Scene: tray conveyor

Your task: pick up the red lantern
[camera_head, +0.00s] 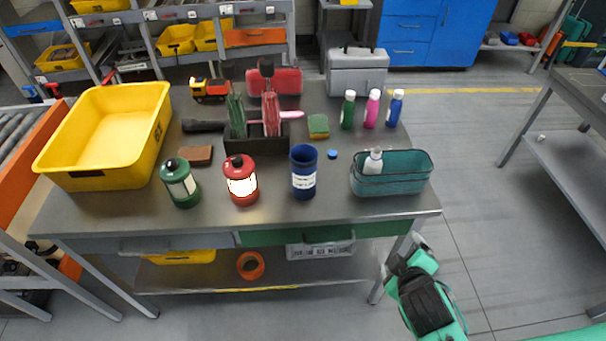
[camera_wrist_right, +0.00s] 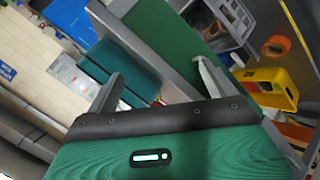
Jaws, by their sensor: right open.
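The red lantern (camera_head: 241,196) stands upright near the front edge of the grey workbench (camera_head: 230,219), its window glowing. A green lantern (camera_head: 180,198) stands to its left and a blue cup (camera_head: 303,185) with a white label to its right. My right gripper (camera_head: 402,258) is in front of the bench's right end, below the tabletop and well away from the red lantern. In the right wrist view its two fingers (camera_wrist_right: 160,80) are apart with nothing between them; the lantern does not show there. My left gripper is not in view.
A yellow bin (camera_head: 105,180) takes up the bench's left end. A teal basket (camera_head: 392,185) holding a white bottle stands at the right front, between my right gripper and the cup. Behind the red lantern is a dark holder (camera_head: 255,145). An orange ring (camera_head: 250,265) lies on the lower shelf.

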